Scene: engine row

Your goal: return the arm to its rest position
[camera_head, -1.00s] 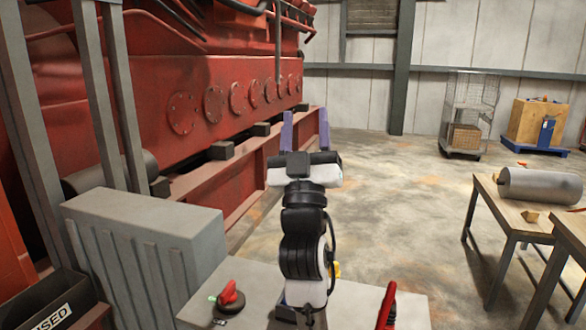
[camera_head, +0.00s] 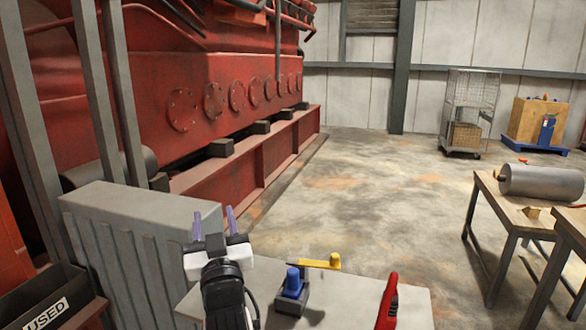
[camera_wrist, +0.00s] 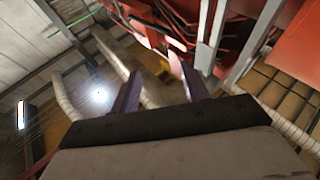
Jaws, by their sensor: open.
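My gripper (camera_head: 229,218) is low in the head view, above the left part of the grey bench top in front of me. Its two purple fingers stand apart with nothing between them. In the wrist view the fingers (camera_wrist: 158,90) are also spread and empty, pointing up toward the ceiling, pipes and red machinery. My arm is folded close, and its lower links run out of the bottom of the head view.
A ribbed grey box (camera_head: 140,240) stands left, by the red engine (camera_head: 200,70). A wooden table (camera_head: 500,205) with a grey cylinder (camera_head: 541,182) stands right. The floor between is clear.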

